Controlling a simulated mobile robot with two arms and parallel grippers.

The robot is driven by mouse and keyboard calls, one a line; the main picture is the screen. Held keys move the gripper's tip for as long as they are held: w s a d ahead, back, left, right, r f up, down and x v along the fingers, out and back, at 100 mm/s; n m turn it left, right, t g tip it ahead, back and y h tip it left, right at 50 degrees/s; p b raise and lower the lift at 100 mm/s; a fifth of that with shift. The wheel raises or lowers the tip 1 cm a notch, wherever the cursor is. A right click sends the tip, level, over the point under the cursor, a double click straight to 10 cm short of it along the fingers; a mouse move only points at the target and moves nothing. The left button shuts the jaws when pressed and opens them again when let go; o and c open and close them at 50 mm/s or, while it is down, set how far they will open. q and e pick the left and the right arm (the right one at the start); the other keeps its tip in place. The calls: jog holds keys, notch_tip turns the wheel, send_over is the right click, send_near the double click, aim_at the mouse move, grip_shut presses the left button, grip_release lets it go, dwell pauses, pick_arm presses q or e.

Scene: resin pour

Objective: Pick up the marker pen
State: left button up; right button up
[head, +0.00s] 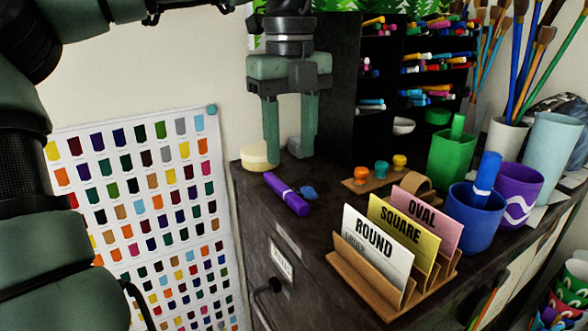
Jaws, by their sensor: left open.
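A purple marker pen (288,195) lies on the dark cabinet top near its front left edge, pointing diagonally. My left gripper (290,157) hangs fingers down just behind the pen. It is open, with a gap between its two green fingers and nothing in it. The fingertips look apart from the pen; their exact height above the top is hard to judge. Other markers stand in cups: a blue one (487,174) in a blue cup (474,222) and a green one (458,127) in a green cup (451,160). My right gripper does not show.
A wooden card holder (436,275) with ROUND, SQUARE and OVAL cards stands at the front right. A dark shelf of markers (438,68) stands behind. A colour chart (140,205) hangs left.

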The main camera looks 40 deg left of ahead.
aim_at(291, 193)
pick_arm(q)
jog(key=shift+w+a+f, duration=0.1)
jog(key=shift+w+f, duration=0.15)
jog(key=shift+f, duration=0.05)
jog(key=s+f, duration=0.1)
jog(key=s+d+f+p, duration=0.1)
jog(key=f, duration=0.1)
jog(key=shift+p, duration=0.3)
jog(key=f, duration=0.1)
jog(key=f+p, duration=0.1)
jog(key=shift+w+a+f, duration=0.1)
jog(key=shift+w+f, duration=0.3)
jog(key=shift+w+a+f, duration=0.15)
jog(key=shift+w+f, duration=0.05)
jog(key=shift+f, duration=0.4)
jog(key=shift+s+r, duration=0.1)
jog(key=shift+s, duration=0.05)
grip_shut()
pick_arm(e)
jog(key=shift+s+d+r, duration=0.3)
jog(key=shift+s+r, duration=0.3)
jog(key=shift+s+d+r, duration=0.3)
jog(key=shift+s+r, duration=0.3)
